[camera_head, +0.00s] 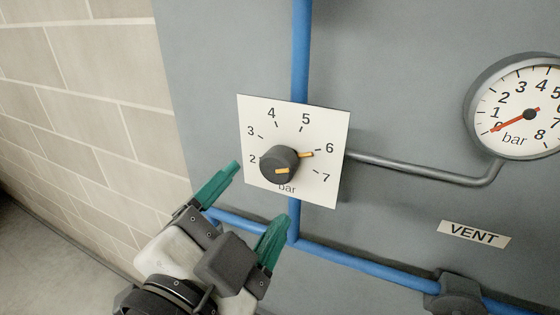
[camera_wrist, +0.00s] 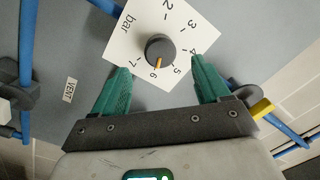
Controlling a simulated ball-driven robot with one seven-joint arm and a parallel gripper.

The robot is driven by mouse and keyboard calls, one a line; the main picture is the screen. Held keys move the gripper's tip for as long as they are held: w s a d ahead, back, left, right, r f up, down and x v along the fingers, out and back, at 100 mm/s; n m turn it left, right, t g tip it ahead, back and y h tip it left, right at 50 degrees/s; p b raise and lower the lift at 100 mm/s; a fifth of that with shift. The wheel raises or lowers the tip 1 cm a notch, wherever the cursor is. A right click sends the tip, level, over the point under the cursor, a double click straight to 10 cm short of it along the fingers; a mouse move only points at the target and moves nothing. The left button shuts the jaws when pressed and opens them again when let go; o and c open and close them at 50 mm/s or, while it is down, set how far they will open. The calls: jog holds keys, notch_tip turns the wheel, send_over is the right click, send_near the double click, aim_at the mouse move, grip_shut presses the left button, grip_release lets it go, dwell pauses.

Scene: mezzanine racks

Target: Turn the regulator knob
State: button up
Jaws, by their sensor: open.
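The regulator knob (camera_head: 280,163) is a dark round knob on a white square dial plate (camera_head: 325,180) marked in bar. An orange mark shows on its face, and an orange line points near 6. In the wrist view the knob (camera_wrist: 160,46) shows with its orange mark towards 6. My gripper (camera_head: 257,194) has two green fingers. It is open and empty, in front of and below left of the knob in the head view. In the wrist view the fingertips (camera_wrist: 158,66) stand apart either side of the knob's near side, not seen touching it.
A round pressure gauge (camera_head: 515,105) with a red needle pointing lower left is at the right. Blue pipes (camera_head: 370,267) run above, below and beside the plate. A VENT label (camera_head: 475,235) and dark valve body (camera_head: 458,295) are lower right. A block wall (camera_head: 85,100) stands left.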

aim_at(273, 173)
jog(key=p+x, duration=0.2)
jog(key=x, duration=0.5)
jog(key=shift+w+d, duration=0.1)
jog(key=shift+w, duration=0.3)
jog(key=c, duration=1)
